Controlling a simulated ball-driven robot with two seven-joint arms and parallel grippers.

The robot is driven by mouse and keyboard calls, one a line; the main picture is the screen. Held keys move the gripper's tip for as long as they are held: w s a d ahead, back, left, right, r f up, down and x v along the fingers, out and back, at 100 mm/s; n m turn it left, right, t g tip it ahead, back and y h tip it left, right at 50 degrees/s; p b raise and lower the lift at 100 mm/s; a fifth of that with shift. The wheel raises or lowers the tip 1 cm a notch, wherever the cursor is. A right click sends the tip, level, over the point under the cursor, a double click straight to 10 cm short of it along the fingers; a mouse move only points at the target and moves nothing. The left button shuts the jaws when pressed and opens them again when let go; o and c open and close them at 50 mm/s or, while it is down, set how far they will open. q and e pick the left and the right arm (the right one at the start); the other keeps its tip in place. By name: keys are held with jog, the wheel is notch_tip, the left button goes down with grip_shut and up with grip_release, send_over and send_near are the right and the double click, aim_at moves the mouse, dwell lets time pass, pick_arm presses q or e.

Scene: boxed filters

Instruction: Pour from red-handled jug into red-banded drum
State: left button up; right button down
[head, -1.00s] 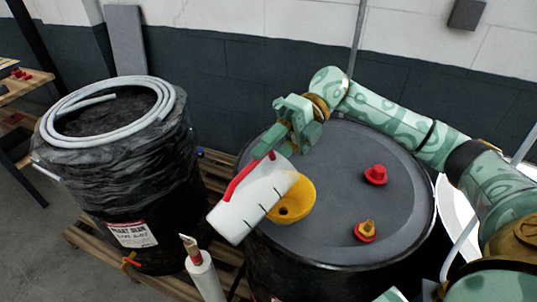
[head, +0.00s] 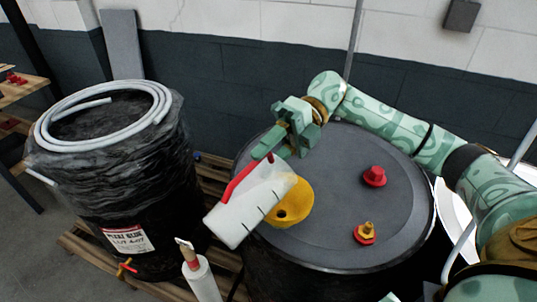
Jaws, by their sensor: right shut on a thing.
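The white jug (head: 252,206) with a red handle (head: 240,178) is held tilted over the near left of a dark drum with a grey lid (head: 340,195). Its upper right end is beside and partly over a yellow funnel (head: 297,207) on that lid. My right gripper (head: 278,150) is shut on the red handle at its upper end. No liquid stream shows, and I cannot tell the level in the jug. No red band shows on the drum; its lower side is out of frame. My left gripper is not in view.
Two red fittings, a cap (head: 374,176) and one with a yellow top (head: 365,233), stand on the lid. A wrapped black drum (head: 130,190) with a coiled hose (head: 70,142) stands left. A white cylinder (head: 203,281) rises at the front. A wooden pallet (head: 85,250) lies beneath.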

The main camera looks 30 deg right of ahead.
jog(key=shift+d+f+b, duration=0.15)
jog(key=shift+f+b, duration=0.05)
jog(key=shift+b, duration=0.35)
jog(key=shift+w+d+f+y+b, duration=0.15)
jog(key=shift+d+y+b, duration=0.15)
jog(key=shift+y+b, duration=0.35)
jog(key=shift+d+b, duration=0.2)
jog(key=shift+b, duration=0.3)
dwell(0.7)
jog(key=shift+w+d+g+y, duration=0.1)
jog(key=shift+d+g+y, duration=0.05)
jog(key=shift+g+y, duration=0.2)
jog(key=shift+b, duration=0.35)
jog(key=shift+d, duration=0.2)
jog(key=shift+w+d+y+b, duration=0.15)
jog(key=shift+d+y+b, duration=0.1)
jog(key=shift+y+b, duration=0.35)
jog(key=shift+w+d+r+b, duration=0.1)
jog(key=shift+d+r+b, duration=0.15)
jog(key=shift+b, duration=0.15)
dwell(0.5)
